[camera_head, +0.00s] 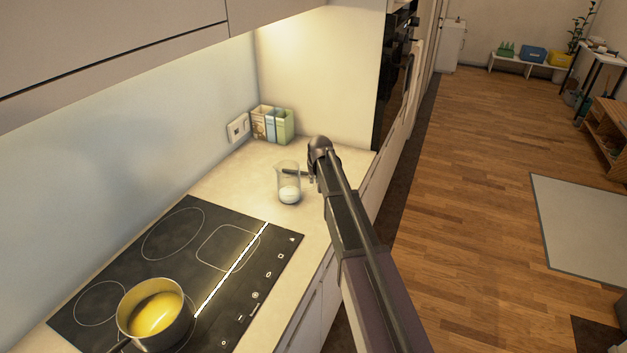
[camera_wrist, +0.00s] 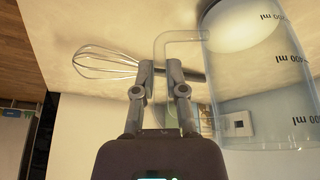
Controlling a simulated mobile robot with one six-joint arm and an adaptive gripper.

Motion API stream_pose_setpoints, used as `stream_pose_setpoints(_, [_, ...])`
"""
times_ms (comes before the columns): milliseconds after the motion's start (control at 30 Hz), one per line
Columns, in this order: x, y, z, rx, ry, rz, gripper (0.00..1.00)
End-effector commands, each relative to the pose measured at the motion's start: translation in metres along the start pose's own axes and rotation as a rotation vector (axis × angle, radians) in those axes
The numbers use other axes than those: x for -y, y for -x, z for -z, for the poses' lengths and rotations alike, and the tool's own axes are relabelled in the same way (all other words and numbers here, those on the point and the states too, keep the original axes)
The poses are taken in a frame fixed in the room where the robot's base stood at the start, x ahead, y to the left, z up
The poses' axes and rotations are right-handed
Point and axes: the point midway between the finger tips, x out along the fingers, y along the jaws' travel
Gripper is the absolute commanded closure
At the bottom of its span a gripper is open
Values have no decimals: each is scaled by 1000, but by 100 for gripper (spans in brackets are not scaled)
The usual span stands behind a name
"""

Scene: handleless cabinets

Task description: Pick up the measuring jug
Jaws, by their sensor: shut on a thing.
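The measuring jug (camera_head: 288,180) is clear, with white contents at the bottom, and stands upright at the counter right of the hob. I cannot tell whether its base touches the counter. In the wrist view the jug (camera_wrist: 262,85) fills the right side, upside down in the picture, with dark volume marks. My gripper (camera_wrist: 160,70) is shut on the jug's clear handle, which passes between the two fingertips. In the head view my gripper (camera_head: 299,173) reaches the jug from the right, partly hidden by my arm.
A wire whisk (camera_wrist: 105,63) lies on the counter behind my fingers. A pot with yellow contents (camera_head: 155,312) sits on the black hob (camera_head: 190,255). Several cartons (camera_head: 272,124) stand by the wall socket (camera_head: 238,127) behind the jug. Upper cabinets (camera_head: 110,45) overhang the counter (camera_head: 235,180).

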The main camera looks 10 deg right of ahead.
Motion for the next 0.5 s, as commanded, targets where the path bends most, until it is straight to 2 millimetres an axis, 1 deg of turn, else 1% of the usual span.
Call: stream_pose_setpoints(500, [0,15,7,-1,0,0,100])
